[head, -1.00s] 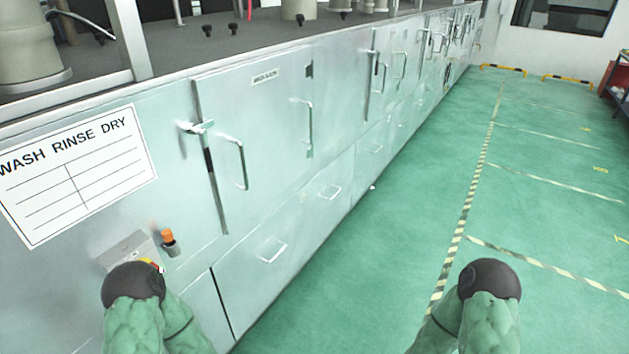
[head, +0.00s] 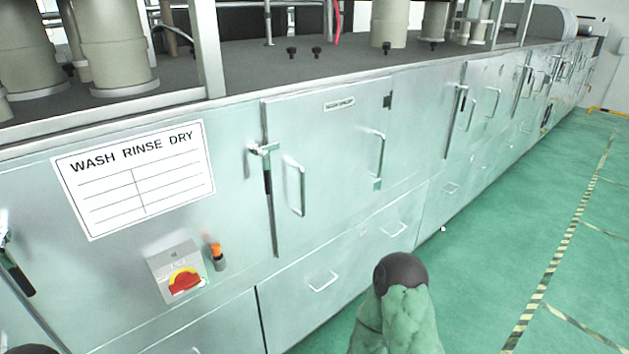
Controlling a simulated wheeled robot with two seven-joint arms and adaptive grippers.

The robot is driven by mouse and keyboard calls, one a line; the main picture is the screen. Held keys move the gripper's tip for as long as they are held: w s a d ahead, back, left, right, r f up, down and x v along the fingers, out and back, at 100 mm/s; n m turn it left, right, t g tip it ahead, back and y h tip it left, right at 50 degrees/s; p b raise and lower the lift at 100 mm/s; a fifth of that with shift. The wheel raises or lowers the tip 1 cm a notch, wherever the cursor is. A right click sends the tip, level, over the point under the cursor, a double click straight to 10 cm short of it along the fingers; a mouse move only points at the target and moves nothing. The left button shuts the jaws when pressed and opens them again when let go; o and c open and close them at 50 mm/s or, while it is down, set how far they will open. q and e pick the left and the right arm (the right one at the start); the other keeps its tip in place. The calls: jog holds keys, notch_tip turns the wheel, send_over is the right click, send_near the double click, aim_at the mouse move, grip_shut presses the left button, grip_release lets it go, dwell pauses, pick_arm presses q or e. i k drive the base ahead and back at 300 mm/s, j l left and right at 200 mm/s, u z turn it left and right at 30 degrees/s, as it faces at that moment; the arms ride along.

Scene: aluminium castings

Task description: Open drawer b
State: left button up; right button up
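Below the cabinet doors is a row of pale metal drawer fronts, all shut. The nearest wide drawer front (head: 350,262) has two bar handles, a nearer handle (head: 323,282) and a farther handle (head: 394,230). Another front farther along (head: 463,178) has its own handle (head: 450,188). No letter shows on any of them, so I cannot tell which is drawer b. Parts of my arms show at the bottom of the head view, apart from the handles as far as I can see. Neither of my grippers is in view.
Above the drawers is a closed cabinet door (head: 335,165) with bar handles and a latch. To its left are a WASH RINSE DRY sign (head: 137,178), a red rotary switch (head: 184,280) and an orange knob (head: 216,252). Green floor (head: 490,260) lies clear to the right.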

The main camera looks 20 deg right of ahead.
aim_at(294, 301)
jog(key=i+l+u, duration=0.15)
jog(key=l+u, duration=0.2)
jog(key=l, duration=0.5)
jog(key=l+u, duration=0.4)
jog(key=l, duration=0.4)
jog(key=l+u, duration=0.35)
jog(key=l, duration=0.5)
jog(key=k+l, duration=0.1)
jog(key=l, duration=0.95)
jog(key=k+l, duration=0.15)
jog(key=l, duration=0.4)
jog(key=l+u, duration=0.1)
jog(key=l, duration=0.45)
jog(key=k+l, duration=0.15)
jog(key=l, duration=0.35)
jog(key=k+l, duration=0.1)
jog(key=l, duration=0.45)
